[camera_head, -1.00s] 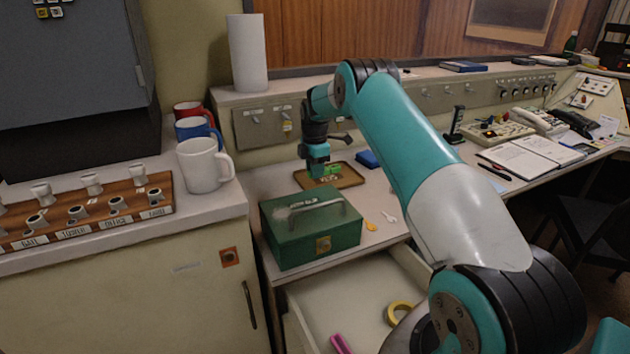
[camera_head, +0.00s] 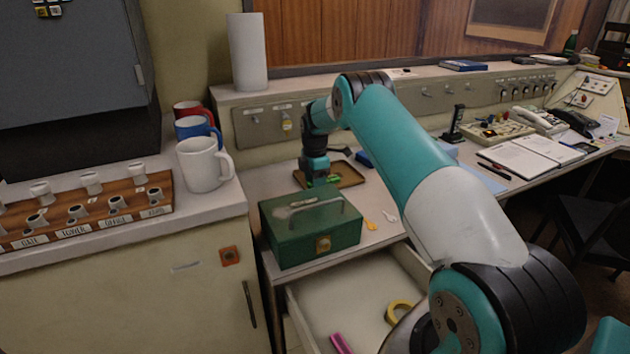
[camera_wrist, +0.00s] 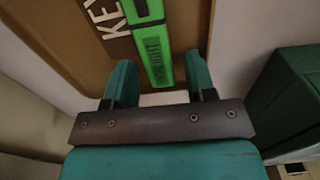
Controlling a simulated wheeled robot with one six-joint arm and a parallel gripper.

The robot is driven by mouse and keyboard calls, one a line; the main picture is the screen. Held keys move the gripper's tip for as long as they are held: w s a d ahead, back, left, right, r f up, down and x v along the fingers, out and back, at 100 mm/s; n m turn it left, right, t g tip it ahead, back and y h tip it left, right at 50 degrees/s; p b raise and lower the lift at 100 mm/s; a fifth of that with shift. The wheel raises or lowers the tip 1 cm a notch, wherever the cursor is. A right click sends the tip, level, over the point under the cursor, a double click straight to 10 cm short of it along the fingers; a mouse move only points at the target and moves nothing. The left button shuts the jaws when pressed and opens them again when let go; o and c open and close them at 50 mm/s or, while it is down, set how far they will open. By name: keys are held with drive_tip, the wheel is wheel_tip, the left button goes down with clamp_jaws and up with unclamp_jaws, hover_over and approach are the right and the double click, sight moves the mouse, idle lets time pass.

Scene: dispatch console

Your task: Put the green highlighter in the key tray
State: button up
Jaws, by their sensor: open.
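The green highlighter (camera_wrist: 150,45) lies in the brown key tray (camera_wrist: 45,40), beside the big "KEY" lettering in the wrist view. Its near end is between the two fingers of my gripper (camera_wrist: 160,80), which are spread apart with gaps on both sides. In the head view my gripper (camera_head: 318,181) is low over the tray (camera_head: 350,178), and a bit of the green highlighter (camera_head: 334,180) shows just right of it. The rest of it is hidden there by the gripper.
A green cash box (camera_head: 310,232) stands in front of the tray, and also shows at the right of the wrist view (camera_wrist: 290,95). A blue object (camera_head: 364,159) is behind the tray. An open drawer (camera_head: 345,290) holds yellow tape (camera_head: 397,312) and a pink item (camera_head: 340,344).

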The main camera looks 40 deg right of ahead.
wheel_tip(320, 180, up, 13)
drive_tip(key=s+a+r+m+y, duration=0.1)
drive_tip(key=s+a+r, duration=0.3)
drive_tip(key=a, duration=0.4)
drive_tip(key=s+a+r+m+t, duration=0.1)
drive_tip(key=s+a+r, duration=0.3)
drive_tip(key=a, duration=0.5)
drive_tip(key=s+a+r+m+y, duration=0.1)
drive_tip(key=s+a+r+m, duration=0.2)
drive_tip(key=a, duration=0.5)
drive_tip(key=s+a+m, duration=0.1)
drive_tip(key=s+a, duration=0.3)
drive_tip(key=s, duration=0.5)
drive_tip(key=s+a+m+y, duration=0.1)
drive_tip(key=s+a, duration=0.3)
drive_tip(key=s, duration=0.6)
drive_tip(key=s+a+m+g+y, duration=0.1)
drive_tip(key=s+a, duration=0.4)
drive_tip(key=s, duration=0.4)
drive_tip(key=shift+s+f, duration=0.15)
drive_tip(key=shift+s, duration=0.25)
drive_tip(key=shift+c, duration=0.5)
